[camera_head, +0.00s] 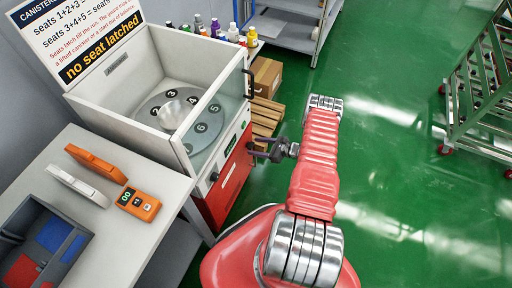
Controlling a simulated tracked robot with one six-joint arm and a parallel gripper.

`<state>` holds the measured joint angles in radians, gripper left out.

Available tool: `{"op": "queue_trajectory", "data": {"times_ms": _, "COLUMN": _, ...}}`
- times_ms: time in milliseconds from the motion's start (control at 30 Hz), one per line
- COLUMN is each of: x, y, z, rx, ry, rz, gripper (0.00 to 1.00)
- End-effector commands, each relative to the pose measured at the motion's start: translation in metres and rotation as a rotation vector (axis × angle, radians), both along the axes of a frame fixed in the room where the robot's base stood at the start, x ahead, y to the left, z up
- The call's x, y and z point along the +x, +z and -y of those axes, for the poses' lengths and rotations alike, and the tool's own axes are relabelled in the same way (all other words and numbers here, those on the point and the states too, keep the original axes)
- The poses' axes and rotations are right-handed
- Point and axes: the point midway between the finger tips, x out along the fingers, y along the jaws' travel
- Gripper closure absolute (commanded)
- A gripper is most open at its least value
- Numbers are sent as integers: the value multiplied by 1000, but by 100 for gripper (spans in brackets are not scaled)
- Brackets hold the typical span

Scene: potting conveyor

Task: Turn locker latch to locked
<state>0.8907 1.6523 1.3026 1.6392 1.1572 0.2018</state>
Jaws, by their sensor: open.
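A white locker-like cabinet (115,97) with an open top and a clear front pane stands left of centre. Inside it is a round plate (152,106) with numbered seats and a pale dome. Its lower front is red (232,184), with a pale label strip and a small dark knob (214,176) at the left edge. I cannot tell whether this knob is the latch or which way it is turned. My gripper (256,152) is dark and open, beside the right end of the red front. Contact is unclear, and the fingertips are small in view.
A sign reading "no seat latched" (100,48) stands behind the cabinet. A grey table (150,238) at left holds an orange meter (138,204), two bars and a divided tray. Bottles, a cardboard box (266,77) and a pallet stand behind. Green floor at right is clear up to a wheeled rack (480,90).

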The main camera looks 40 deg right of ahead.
Motion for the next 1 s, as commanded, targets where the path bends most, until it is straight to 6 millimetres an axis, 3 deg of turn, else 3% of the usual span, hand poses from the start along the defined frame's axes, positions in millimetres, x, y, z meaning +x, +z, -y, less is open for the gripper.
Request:
{"op": "queue_trajectory", "data": {"times_ms": 333, "x": 3, "y": -2, "z": -2, "rx": 0, "ry": -1, "rz": 0, "gripper": 44}}
{"op": "queue_trajectory", "data": {"times_ms": 900, "x": 3, "y": -2, "z": -3, "rx": 1, "ry": 1, "rz": 1, "gripper": 83}}
{"op": "queue_trajectory", "data": {"times_ms": 1000, "x": 3, "y": -2, "z": -6, "rx": 2, "ry": 2, "rz": 0, "gripper": 85}}
